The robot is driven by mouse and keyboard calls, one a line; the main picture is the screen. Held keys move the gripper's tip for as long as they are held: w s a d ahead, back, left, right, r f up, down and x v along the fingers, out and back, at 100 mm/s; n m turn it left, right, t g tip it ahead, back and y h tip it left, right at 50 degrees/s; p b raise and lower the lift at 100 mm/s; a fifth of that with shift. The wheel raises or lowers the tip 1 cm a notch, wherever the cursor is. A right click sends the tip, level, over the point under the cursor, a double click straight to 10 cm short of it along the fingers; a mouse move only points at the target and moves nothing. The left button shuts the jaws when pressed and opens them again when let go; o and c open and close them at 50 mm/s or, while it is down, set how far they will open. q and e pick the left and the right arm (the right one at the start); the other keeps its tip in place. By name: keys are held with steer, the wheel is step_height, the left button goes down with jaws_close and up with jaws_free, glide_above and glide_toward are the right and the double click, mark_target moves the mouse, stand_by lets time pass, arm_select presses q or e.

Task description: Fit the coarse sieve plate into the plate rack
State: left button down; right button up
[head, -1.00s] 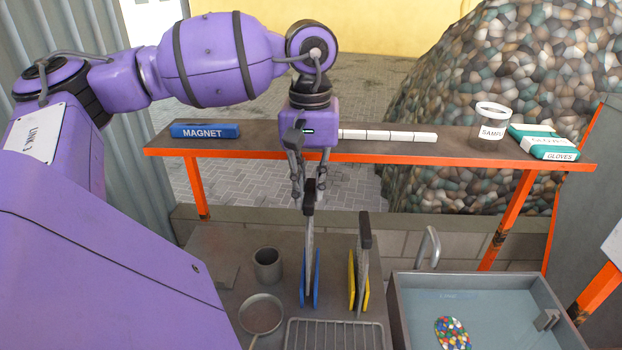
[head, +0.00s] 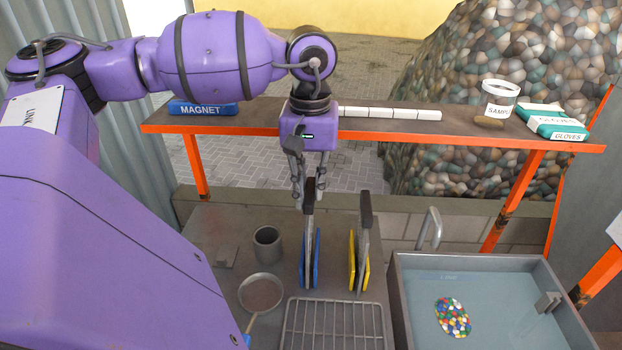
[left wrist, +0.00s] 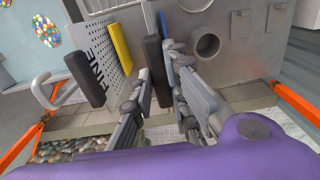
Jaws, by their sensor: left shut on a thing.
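My left gripper (head: 308,192) is shut on the black handle (head: 309,190) of a grey upright plate (head: 308,226), the coarse sieve plate by elimination. The plate stands edge-on between the blue cheeks (head: 317,260) of the rack; its lower part is hidden by them. In the left wrist view the handle (left wrist: 154,68) lies between the fingers (left wrist: 158,92), with a blue cheek (left wrist: 163,24) beside it. I cannot tell whether the plate touches the bottom. A second, perforated plate (left wrist: 104,50), lettered FINE, stands between the yellow cheeks (head: 352,262). My right gripper is not in view.
A wire grid (head: 333,325), a grey cup (head: 267,242) and a round pan (head: 261,292) are near the rack. A water basin (head: 480,262) with coloured granules (head: 452,317) is at right. An orange-edged shelf (head: 460,128) runs behind with a jar, gloves box and magnet.

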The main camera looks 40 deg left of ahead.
arm_select(q)
steer(key=shift+f, duration=1.15)
steer(key=c, duration=1.6)
jaws_free()
step_height(320, 180, up, 12)
